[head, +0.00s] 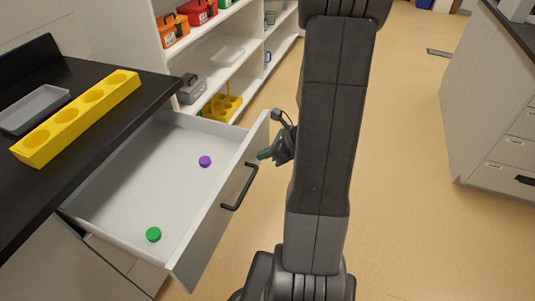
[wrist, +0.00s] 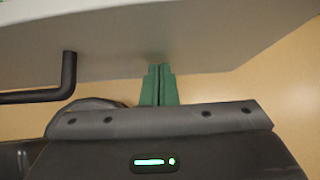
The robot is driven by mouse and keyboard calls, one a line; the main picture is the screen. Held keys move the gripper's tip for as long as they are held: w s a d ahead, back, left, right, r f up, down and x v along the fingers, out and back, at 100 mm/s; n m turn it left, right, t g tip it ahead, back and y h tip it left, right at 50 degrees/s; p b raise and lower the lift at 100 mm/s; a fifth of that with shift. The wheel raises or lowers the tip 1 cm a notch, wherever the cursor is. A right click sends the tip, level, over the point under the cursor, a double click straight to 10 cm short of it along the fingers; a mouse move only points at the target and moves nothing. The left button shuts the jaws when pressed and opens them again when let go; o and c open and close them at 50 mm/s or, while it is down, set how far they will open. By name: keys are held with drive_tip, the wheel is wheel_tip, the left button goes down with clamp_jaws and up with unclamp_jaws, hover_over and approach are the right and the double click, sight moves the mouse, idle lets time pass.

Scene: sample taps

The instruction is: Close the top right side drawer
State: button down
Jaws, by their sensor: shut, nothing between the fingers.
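The top drawer (head: 170,160) under the black counter stands pulled far out in the head view. A green cap (head: 153,234) and a purple cap (head: 205,161) lie inside it. Its front panel has a black bar handle (head: 238,189). My gripper (head: 264,154) is at the panel's outer face, beyond the handle toward the far end. In the wrist view, my green fingertips (wrist: 158,74) are together and empty, at the white drawer front (wrist: 200,40). The handle (wrist: 68,75) is to their left. Whether the tips touch the panel I cannot tell.
A yellow holder (head: 80,115) and a grey tray (head: 35,108) sit on the black counter (head: 110,125). Shelves (head: 228,55) with boxes stand behind the drawer. Another drawer cabinet (head: 490,110) is at the right. The floor (head: 410,200) between is clear.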

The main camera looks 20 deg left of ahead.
drive_tip(key=p, duration=1)
hover_over(172, 142)
drive_tip(key=shift+d, duration=0.15)
drive_tip(key=shift+r, duration=0.15)
drive_tip(key=shift+w+a+r, duration=0.1)
drive_tip(key=shift+a, duration=0.1)
